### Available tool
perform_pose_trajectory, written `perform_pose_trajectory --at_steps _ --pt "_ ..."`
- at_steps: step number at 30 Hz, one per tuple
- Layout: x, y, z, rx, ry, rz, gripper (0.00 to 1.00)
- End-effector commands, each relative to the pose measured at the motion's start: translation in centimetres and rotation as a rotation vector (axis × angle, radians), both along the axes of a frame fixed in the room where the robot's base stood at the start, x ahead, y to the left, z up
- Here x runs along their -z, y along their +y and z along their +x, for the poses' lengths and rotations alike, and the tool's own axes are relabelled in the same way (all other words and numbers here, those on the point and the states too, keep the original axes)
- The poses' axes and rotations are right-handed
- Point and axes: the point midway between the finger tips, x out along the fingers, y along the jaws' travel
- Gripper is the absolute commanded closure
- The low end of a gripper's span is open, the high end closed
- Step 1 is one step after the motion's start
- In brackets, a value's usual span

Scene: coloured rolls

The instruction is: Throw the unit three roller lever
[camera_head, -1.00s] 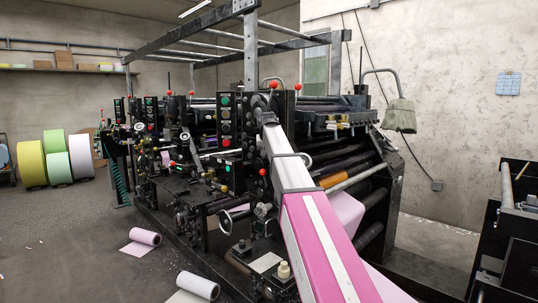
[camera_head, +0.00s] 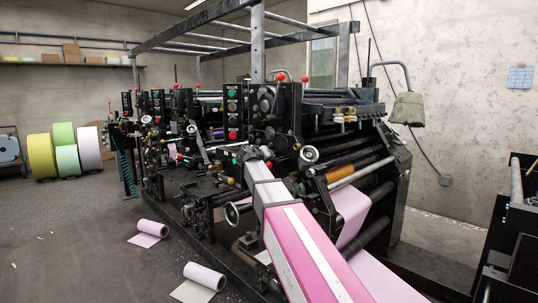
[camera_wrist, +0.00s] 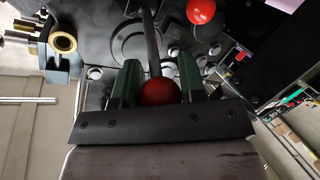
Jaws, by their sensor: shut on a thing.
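My gripper (camera_wrist: 158,88) has its two green fingers on either side of a red ball knob (camera_wrist: 157,93) and is shut on it. The knob sits on the end of a dark lever bar (camera_wrist: 151,42), which runs up the wrist view over a black machine panel. In the head view my gripper (camera_head: 252,154) is low against the front of the press (camera_head: 320,130), below a panel of coloured buttons (camera_head: 233,112). The held knob is hidden there by my own arm.
Another red knob (camera_wrist: 201,11) is close by in the wrist view. Two red knobs (camera_head: 281,76) (camera_head: 304,79) stand above in the head view. A handwheel (camera_head: 232,213) is left of my arm. Paper rolls (camera_head: 153,228) (camera_head: 205,276) lie on the floor; open floor is at left.

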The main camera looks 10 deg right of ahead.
Motion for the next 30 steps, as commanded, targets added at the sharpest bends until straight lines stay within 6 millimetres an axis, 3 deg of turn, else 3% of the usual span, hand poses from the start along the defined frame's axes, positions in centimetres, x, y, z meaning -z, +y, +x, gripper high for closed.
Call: perform_pose_trajectory --at_steps 9,26,27,29,30 --pt "1.2 0.3 -0.3 0.005 -0.073 -0.102 1.00" --pt "1.8 0.5 -0.4 0.004 -0.087 -0.121 1.00" --pt "1.8 0.5 -0.4 0.003 -0.086 -0.121 0.56" --pt "1.8 0.4 -0.4 0.004 -0.087 -0.121 0.37" --pt "1.8 0.4 -0.4 0.003 -0.088 -0.122 0.37"
